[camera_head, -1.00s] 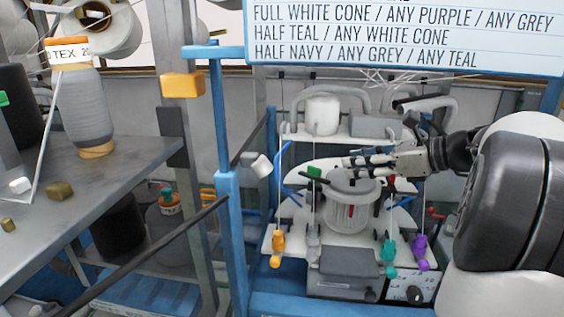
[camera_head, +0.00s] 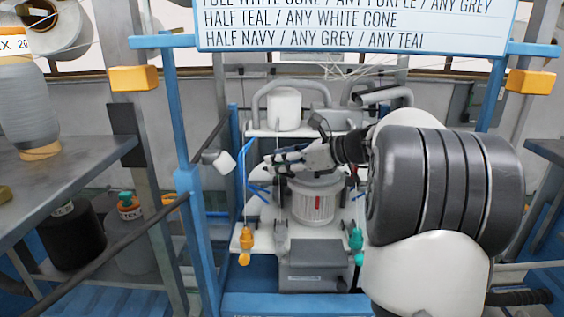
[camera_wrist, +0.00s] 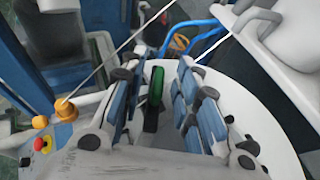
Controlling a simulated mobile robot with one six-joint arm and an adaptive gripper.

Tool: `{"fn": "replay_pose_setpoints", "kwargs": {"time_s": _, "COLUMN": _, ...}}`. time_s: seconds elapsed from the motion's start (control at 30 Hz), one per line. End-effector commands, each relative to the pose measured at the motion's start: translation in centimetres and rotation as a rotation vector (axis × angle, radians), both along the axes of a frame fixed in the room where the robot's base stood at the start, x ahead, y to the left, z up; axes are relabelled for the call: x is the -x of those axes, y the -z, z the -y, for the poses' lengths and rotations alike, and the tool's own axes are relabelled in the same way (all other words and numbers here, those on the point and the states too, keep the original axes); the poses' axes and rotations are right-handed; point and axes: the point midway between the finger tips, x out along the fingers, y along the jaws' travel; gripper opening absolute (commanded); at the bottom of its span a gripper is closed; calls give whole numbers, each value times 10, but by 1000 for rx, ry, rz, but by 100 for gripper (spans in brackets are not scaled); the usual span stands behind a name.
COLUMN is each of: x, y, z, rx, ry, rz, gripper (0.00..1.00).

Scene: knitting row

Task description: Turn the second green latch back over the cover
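The knitting machine's round clear cylinder (camera_head: 312,203) stands on a white table in the head view. My gripper (camera_head: 272,162) reaches in from the right, just above and left of the cylinder. In the wrist view a green latch with a black lower part (camera_wrist: 155,88) lies between the two blue-padded fingers of my gripper (camera_wrist: 162,62). The fingers are apart, with visible gaps beside the latch, so it does not look clamped. In the head view the latch is hidden by my gripper. No second green latch can be made out.
A blue upright post (camera_head: 190,170) stands left of the machine. Thin yarn strands run near my fingers. An orange yarn guide (camera_head: 246,240) and a teal one (camera_head: 356,240) sit at the table's front. A grey box (camera_head: 315,254) is between them.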

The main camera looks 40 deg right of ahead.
Motion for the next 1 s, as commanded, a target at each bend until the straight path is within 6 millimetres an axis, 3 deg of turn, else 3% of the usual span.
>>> {"fn": "replay_pose_setpoints", "kwargs": {"time_s": 0.17, "x": 0, "y": 0, "z": 0, "rx": 0, "ry": 0, "rz": 0, "gripper": 29}}
{"fn": "replay_pose_setpoints", "kwargs": {"time_s": 0.6, "x": 0, "y": 0, "z": 0, "rx": 0, "ry": 0, "rz": 0, "gripper": 0}}
{"fn": "replay_pose_setpoints", "kwargs": {"time_s": 1.0, "x": 0, "y": -1, "z": 1, "rx": -1, "ry": -20, "rz": -2, "gripper": 0}}
